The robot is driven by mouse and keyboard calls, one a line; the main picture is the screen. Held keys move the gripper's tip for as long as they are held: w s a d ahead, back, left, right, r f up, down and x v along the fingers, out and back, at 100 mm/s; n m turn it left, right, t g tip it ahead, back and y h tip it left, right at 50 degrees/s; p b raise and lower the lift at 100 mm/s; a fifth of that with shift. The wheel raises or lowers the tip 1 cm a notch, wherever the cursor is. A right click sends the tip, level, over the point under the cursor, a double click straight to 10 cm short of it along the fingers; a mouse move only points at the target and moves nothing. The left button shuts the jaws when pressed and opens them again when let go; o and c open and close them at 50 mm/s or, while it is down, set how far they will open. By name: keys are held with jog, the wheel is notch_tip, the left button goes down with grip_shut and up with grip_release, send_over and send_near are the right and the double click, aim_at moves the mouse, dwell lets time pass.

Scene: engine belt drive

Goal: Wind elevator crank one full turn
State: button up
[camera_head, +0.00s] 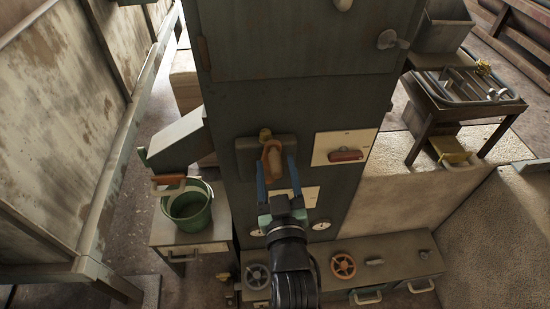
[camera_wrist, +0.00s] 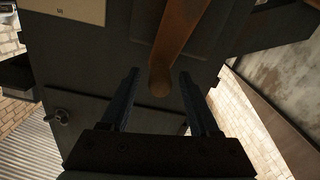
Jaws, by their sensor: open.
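The crank (camera_head: 271,155) is an orange-brown arm with a knob at its top, mounted on a dark plate on the tall dark green cabinet (camera_head: 300,100). In the wrist view, the crank's wooden-looking bar (camera_wrist: 177,42) comes down from the top and its rounded end lies around the gap between my fingertips. My gripper (camera_head: 276,164) is open, its two blue fingers reaching up to either side of the crank's lower part. In the wrist view, my gripper (camera_wrist: 159,74) shows dark fingers with visible gaps to the bar. I cannot tell whether either finger touches it.
A white panel with a red handle (camera_head: 346,155) is right of the crank. Two gauges (camera_head: 321,225) sit below. An orange valve wheel (camera_head: 343,266) is on the low ledge. A green bucket (camera_head: 188,204) stands on a small table at left. A cart with a tray (camera_head: 468,85) is at right.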

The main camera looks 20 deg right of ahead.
jog(key=shift+x, duration=1.3)
grip_shut()
dwell(0.5)
